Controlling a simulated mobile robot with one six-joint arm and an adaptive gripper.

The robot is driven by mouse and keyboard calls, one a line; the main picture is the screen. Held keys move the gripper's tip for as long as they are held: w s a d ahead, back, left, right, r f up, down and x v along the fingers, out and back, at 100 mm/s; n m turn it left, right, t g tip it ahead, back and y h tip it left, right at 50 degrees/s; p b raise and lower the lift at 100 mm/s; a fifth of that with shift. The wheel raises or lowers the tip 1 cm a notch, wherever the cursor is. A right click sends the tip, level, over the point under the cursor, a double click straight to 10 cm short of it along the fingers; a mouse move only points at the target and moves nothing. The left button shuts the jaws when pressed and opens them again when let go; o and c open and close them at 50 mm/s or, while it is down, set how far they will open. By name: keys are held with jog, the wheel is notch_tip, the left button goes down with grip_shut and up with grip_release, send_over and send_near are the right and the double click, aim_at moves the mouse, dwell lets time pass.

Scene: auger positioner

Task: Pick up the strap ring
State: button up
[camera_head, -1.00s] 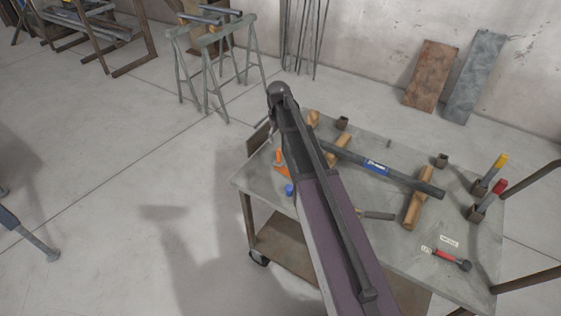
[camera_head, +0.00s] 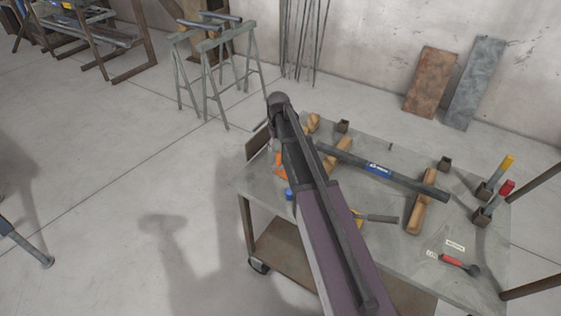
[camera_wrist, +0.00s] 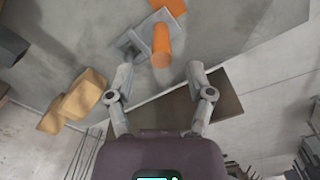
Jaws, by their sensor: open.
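I cannot pick out a strap ring with certainty in either view. In the wrist view my gripper (camera_wrist: 161,73) is open and empty, its two fingers apart. An orange cylinder (camera_wrist: 161,47) with a flat grey part shows just beyond and between the fingertips. A grey square-edged piece (camera_wrist: 130,44) lies beside it, close to the left fingertip. In the head view an orange item (camera_head: 279,172) and a small blue item (camera_head: 289,194) show at the table's left end, beside my arm, which hides part of that end. My gripper's fingers are hidden there.
The metal table (camera_head: 390,248) carries a long dark tube (camera_head: 410,186) with a blue label, resting on wooden blocks (camera_head: 421,202). Red- and yellow-handled tools stand at the right, and a red-handled tool (camera_head: 458,263) lies in front. Sawhorses (camera_head: 212,75) stand behind. Floor at the left is open.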

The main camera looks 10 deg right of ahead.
jog(key=shift+f, duration=0.1)
jog(key=shift+s+f+b, duration=0.1)
jog(key=shift+f+b, duration=2.4)
jog(key=shift+b, duration=0.1)
grip_shut()
